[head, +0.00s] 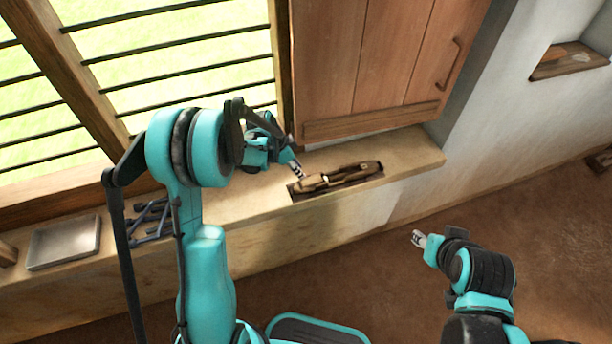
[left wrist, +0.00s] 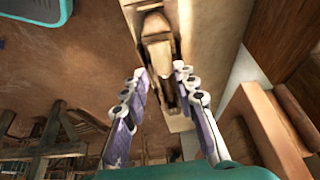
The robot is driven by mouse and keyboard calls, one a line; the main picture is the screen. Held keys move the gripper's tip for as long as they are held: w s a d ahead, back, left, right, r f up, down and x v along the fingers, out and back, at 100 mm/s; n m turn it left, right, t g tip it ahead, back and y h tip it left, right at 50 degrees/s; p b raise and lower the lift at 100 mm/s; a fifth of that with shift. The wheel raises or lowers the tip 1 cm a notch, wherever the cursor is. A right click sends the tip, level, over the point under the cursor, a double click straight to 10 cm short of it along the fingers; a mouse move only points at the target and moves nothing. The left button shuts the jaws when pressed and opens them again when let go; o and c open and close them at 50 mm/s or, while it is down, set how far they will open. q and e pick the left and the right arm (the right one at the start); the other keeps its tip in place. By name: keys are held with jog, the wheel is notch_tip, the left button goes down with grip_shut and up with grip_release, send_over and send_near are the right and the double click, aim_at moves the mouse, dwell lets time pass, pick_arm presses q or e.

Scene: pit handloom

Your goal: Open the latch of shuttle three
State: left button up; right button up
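A brown wooden shuttle (head: 345,177) lies in a dark recess on the window ledge; no number on it is readable. In the left wrist view the shuttle (left wrist: 157,48) runs away from me, with a pale wooden block and a dark slot. My left gripper (head: 298,172) is at the shuttle's left end. In the left wrist view its fingers (left wrist: 160,72) are apart on either side of the shuttle's near part, with nothing visibly held. I cannot tell whether they touch it or whether its latch is open. My right gripper (head: 418,239) is over the floor, away from the ledge; its finger gap is unclear.
The pale ledge (head: 415,152) runs below a barred window and a wooden shutter (head: 368,65). A grey metal tray (head: 64,242) and dark blue pieces (head: 150,220) are on its left part. A wall niche (head: 568,60) is at upper right.

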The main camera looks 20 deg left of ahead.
aim_at(308, 181)
pick_arm(q)
jog(key=b+x, duration=0.2)
jog(key=x, duration=0.6)
jog(key=shift+f, duration=0.15)
grip_shut()
